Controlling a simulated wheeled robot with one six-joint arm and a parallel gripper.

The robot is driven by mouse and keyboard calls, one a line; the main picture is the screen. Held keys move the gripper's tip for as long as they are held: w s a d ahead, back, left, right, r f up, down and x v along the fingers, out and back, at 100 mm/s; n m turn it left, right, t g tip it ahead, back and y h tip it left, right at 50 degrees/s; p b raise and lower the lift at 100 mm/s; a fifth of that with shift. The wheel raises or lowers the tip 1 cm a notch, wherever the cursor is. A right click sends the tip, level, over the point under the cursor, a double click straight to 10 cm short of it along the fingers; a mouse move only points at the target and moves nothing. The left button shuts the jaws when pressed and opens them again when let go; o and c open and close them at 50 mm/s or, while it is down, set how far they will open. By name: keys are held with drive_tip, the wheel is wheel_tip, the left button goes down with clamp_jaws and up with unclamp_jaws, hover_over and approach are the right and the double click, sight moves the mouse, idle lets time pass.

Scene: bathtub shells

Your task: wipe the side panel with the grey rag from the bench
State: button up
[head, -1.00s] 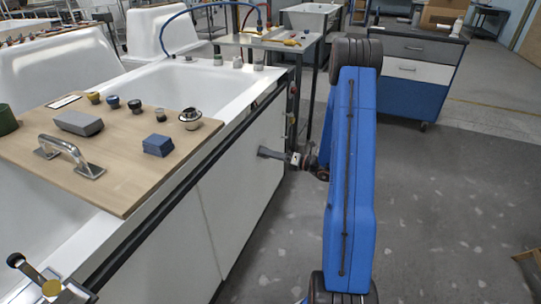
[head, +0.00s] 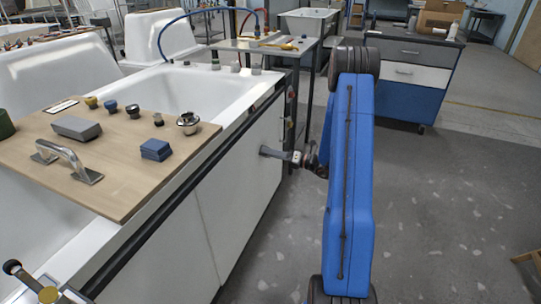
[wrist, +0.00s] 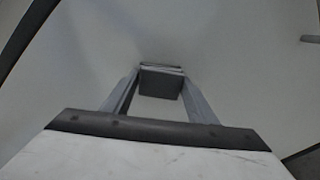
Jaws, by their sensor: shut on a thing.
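The side panel (head: 236,178) is the white outer wall of the bathtub, and it also fills the background of the wrist view (wrist: 75,75). My gripper (head: 284,155) is at the far part of this panel. It is shut on a dark grey piece, the grey rag (head: 269,152). In the wrist view the rag (wrist: 160,83) is a small dark block between the fingertips, in front of the panel and seemingly against it. Whether it presses on the panel is hard to tell. My blue arm hides the floor behind it.
A wooden board (head: 150,183) lies across the tub with a chrome handle (head: 68,160), a grey block (head: 76,128), a blue block (head: 156,150) and several knobs. A metal bench (head: 262,46) with tools stands behind. A blue drawer cabinet (head: 412,90) is at the back right.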

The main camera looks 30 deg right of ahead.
sight(258, 156)
drive_tip(key=shift+a, duration=0.1)
drive_tip(key=shift+s+a, duration=0.55)
drive_tip(key=shift+a, duration=0.3)
drive_tip(key=shift+s+a, duration=0.55)
drive_tip(key=shift+a, duration=0.25)
drive_tip(key=shift+c, duration=0.4)
drive_tip(key=shift+v, duration=3)
drive_tip(key=shift+d, duration=0.1)
drive_tip(key=shift+v, duration=1.45)
